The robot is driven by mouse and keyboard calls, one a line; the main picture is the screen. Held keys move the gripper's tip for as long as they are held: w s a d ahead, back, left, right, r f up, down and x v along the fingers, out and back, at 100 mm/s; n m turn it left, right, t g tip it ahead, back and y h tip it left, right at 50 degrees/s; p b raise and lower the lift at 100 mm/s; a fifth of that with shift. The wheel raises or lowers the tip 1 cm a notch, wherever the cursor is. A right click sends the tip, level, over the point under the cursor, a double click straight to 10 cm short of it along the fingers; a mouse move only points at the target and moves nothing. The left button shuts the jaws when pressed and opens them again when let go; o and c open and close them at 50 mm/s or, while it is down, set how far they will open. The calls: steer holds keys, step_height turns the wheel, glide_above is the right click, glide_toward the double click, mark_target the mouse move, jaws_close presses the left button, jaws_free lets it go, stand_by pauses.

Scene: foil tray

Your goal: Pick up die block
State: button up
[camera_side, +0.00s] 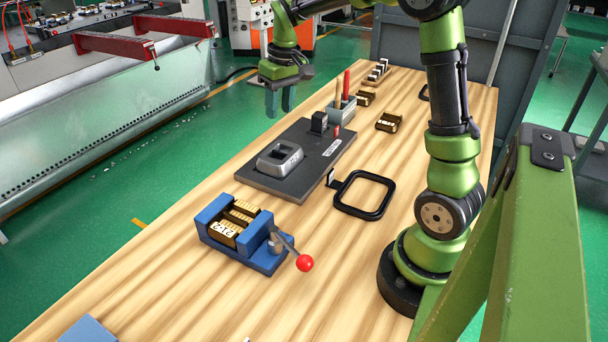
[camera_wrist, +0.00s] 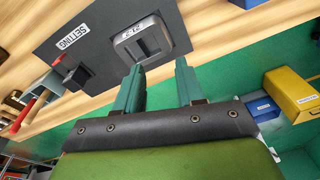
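My gripper (camera_side: 280,113) hangs above the far-left edge of the bench, higher than the dark setting plate (camera_side: 258,178). Its two teal fingers are apart with nothing between them, as the wrist view (camera_wrist: 159,66) also shows. A grey block with a recessed top (camera_side: 279,158) sits on the plate; in the wrist view the grey block (camera_wrist: 143,40) lies just beyond the fingertips in the picture, not gripped. A black-and-gold block (camera_side: 238,219) sits in a blue vise (camera_side: 264,262). More black-and-gold blocks (camera_side: 389,121) lie farther back. Which one is the die block is not clear.
A small dark upright block (camera_side: 319,122) stands on the plate. Behind it is a grey holder (camera_side: 341,110) with red-handled tools. A black ring frame (camera_side: 341,206) lies right of the plate. The vise lever has a red knob (camera_side: 304,263). The near wooden bench is mostly clear.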

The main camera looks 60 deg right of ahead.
steer(key=w+d+f+n+g, duration=0.1)
steer(key=w+d, duration=0.2)
steer(key=d, duration=0.2)
steer(key=n, duration=0.2)
glide_toward(279, 147)
steer(key=s+a+f, duration=0.2)
steer(key=a, duration=0.1)
steer(key=shift+s+a+f, duration=0.25)
steer(key=shift+s+f, duration=0.05)
steer(key=shift+s, duration=0.1)
steer(key=shift+w+f, duration=0.15)
steer(key=shift+f, duration=1.15)
steer(key=shift+w+f, duration=0.15)
steer(key=shift+f, duration=1.2)
jaws_close()
steer(key=shift+w+r, duration=0.1)
steer(key=shift+r, duration=0.05)
